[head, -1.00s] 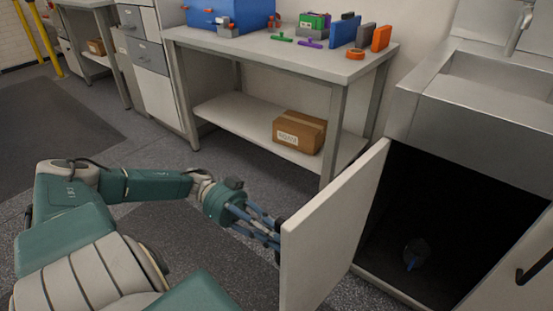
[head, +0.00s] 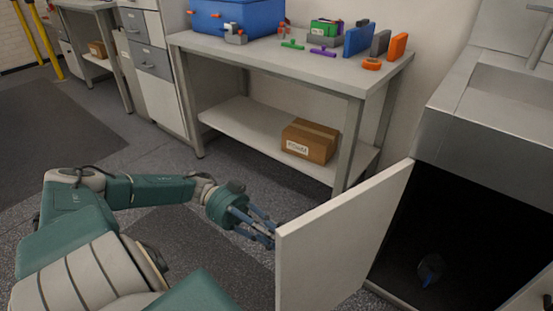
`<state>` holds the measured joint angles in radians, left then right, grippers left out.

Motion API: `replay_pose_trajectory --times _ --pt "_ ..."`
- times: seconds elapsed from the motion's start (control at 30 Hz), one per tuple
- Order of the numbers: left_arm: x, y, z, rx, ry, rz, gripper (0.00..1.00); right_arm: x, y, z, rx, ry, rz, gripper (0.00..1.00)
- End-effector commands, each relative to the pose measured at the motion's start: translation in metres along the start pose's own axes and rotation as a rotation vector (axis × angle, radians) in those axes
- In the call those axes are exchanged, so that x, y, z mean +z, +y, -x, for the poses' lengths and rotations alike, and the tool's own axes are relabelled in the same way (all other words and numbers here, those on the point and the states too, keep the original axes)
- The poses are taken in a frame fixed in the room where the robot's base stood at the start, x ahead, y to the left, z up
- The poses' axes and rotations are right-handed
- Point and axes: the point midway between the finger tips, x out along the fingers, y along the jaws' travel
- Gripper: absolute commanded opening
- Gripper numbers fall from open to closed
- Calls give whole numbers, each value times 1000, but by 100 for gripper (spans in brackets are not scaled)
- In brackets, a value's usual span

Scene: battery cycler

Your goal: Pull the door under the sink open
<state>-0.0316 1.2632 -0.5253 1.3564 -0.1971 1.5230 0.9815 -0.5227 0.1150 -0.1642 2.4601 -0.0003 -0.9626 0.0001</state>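The white door (head: 340,248) under the steel sink (head: 490,125) stands swung wide open, its free edge toward me and its hinge side at the cabinet. The dark cabinet interior (head: 455,225) is exposed. My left gripper (head: 272,232) is at the door's free edge, on its outer left side. Its fingertips are partly hidden behind the door, so I cannot tell whether they grip or touch it. My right gripper is not in view.
A small dark object with a blue part (head: 430,268) sits inside the cabinet. A workbench (head: 270,55) with a blue case (head: 232,17) and several tools stands behind the door, a cardboard box (head: 310,141) on its lower shelf. Open floor lies to the left.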

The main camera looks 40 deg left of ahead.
Motion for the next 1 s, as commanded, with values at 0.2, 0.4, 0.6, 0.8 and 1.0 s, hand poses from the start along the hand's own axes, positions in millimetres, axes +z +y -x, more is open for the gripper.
replay_pose_trajectory --times 0.2,0.4,0.6,0.8,1.0 --pt "-2 -3 0 -7 1 -4 35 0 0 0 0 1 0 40" --pt "-1 -2 2 -5 1 -3 35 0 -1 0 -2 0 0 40" --pt "0 -3 26 -7 -2 -3 35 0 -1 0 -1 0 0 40" --pt "-1 -4 69 -9 0 -6 35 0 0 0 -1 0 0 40" --pt "-1 -5 101 -8 1 -8 35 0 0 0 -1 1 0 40"
